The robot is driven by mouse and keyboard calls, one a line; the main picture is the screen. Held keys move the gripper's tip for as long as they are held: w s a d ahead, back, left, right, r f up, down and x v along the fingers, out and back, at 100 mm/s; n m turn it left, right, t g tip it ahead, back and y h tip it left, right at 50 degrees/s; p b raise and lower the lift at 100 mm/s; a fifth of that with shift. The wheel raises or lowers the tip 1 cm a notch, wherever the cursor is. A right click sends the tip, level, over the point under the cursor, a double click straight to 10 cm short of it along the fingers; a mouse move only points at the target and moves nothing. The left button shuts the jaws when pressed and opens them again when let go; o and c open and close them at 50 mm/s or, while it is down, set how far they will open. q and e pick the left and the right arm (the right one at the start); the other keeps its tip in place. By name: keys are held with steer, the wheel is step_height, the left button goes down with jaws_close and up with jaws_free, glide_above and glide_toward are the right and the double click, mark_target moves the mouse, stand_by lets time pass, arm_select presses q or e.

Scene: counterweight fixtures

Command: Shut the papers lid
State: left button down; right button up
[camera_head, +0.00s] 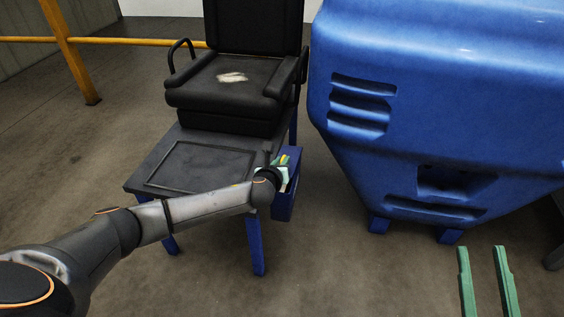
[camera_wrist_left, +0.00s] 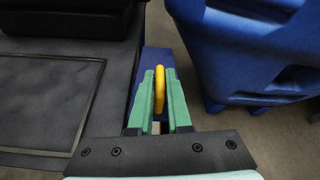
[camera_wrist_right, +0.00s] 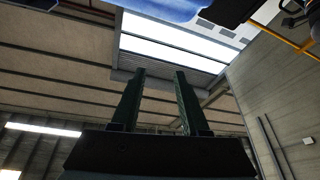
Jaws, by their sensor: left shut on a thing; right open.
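A blue papers box (camera_head: 284,203) hangs at the right side of the dark platform, under the seat; my left wrist covers part of it. Its blue lid surface shows in the left wrist view (camera_wrist_left: 152,58), around the fingers. My left gripper (camera_head: 284,161) is at the top of the box. In the left wrist view its green fingers (camera_wrist_left: 159,95) are shut on a yellow handle (camera_wrist_left: 159,82). How far the lid stands open is hard to tell. My right gripper (camera_head: 486,280) is open and empty at the lower right, its fingers (camera_wrist_right: 157,100) pointing up in the right wrist view.
The black seat (camera_head: 235,85) stands on the dark platform (camera_head: 150,165) with blue legs. A large blue machine body (camera_head: 440,90) rises close to the right of the box, with a gap of floor between. A yellow rail (camera_head: 65,40) runs at the back left.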

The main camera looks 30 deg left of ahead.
arm_select(q)
steer(key=shift+s+d+f+t+b, duration=0.15)
steer(key=shift+f+t+b, duration=0.1)
steer(key=shift+f+b, duration=0.3)
steer(key=shift+s+d+f+t+b, duration=0.15)
steer(key=shift+f+t+b, duration=0.1)
steer(key=shift+f+b, duration=0.25)
arm_select(e)
steer(key=s+a+r+n+t+y, duration=0.1)
steer(key=s+r+n+t+y, duration=0.1)
steer(key=s+r+n+y, duration=0.55)
arm_select(q)
steer(key=f+t+b, duration=0.1)
steer(key=b, duration=0.2)
steer(key=s+f+t+b, duration=0.1)
steer(key=f+b, duration=0.1)
steer(key=b, duration=0.1)
steer(key=shift+f, duration=0.1)
steer(key=shift+b, duration=0.3)
arm_select(e)
steer(key=shift+w+a+f+m+g, duration=0.2)
steer(key=shift+f+m, duration=0.3)
steer(key=shift+f, duration=0.4)
steer(key=shift+w+a+f+m+g, duration=0.1)
steer(key=shift+w+f+m, duration=0.3)
steer(key=shift+f, duration=0.55)
steer(key=shift+w+a+f+m+g, duration=0.15)
steer(key=shift+f+m, duration=0.4)
steer(key=shift+f, duration=0.35)
